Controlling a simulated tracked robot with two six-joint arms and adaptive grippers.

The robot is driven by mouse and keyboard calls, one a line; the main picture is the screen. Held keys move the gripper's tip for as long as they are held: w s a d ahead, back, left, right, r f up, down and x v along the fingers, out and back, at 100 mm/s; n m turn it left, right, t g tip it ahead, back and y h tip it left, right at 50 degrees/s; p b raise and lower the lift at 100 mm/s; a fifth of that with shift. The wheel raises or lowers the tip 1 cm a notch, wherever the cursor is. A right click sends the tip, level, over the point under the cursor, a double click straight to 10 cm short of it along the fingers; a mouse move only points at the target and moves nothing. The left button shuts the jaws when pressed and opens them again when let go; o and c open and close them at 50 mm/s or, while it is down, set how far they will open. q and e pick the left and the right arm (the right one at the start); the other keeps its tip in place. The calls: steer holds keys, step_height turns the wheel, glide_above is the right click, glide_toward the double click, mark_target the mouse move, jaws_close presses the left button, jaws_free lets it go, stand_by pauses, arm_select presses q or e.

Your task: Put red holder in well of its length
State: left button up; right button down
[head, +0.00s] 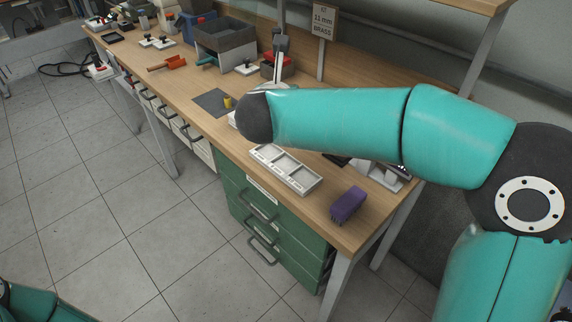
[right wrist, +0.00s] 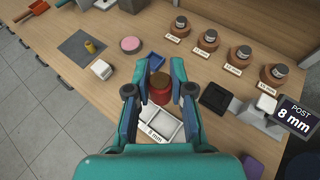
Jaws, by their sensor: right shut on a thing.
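My right gripper (right wrist: 162,72) is shut on a red holder (right wrist: 160,95) with a brownish round top, seen between the fingers in the right wrist view. The holder appears just beyond the far edge of a white tray with wells (right wrist: 153,126), partly covering it; its height above the table cannot be told. The tray's front label reads 8 mm. In the head view the tray (head: 300,187) lies near the bench's front edge, and its visible wells look empty. My right arm hides the right gripper and the holder there. My left gripper is not in view.
Several round brown posts on labelled bases (right wrist: 209,40) stand at the back. A display (right wrist: 294,118) reads POST 8 mm. A purple block (head: 348,204) sits right of the tray.

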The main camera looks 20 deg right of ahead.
steer(key=b, duration=0.1)
glide_above(286, 166)
step_height(286, 166, down, 14)
steer(key=shift+w+r, duration=0.15)
steer(key=shift+f, duration=2.35)
steer(key=shift+f+b, duration=0.15)
steer(key=shift+b, duration=0.25)
steer(key=c, duration=1)
jaws_free()
steer(key=b+v, duration=0.1)
steer(key=v, duration=1.1)
steer(key=shift+r, duration=0.2)
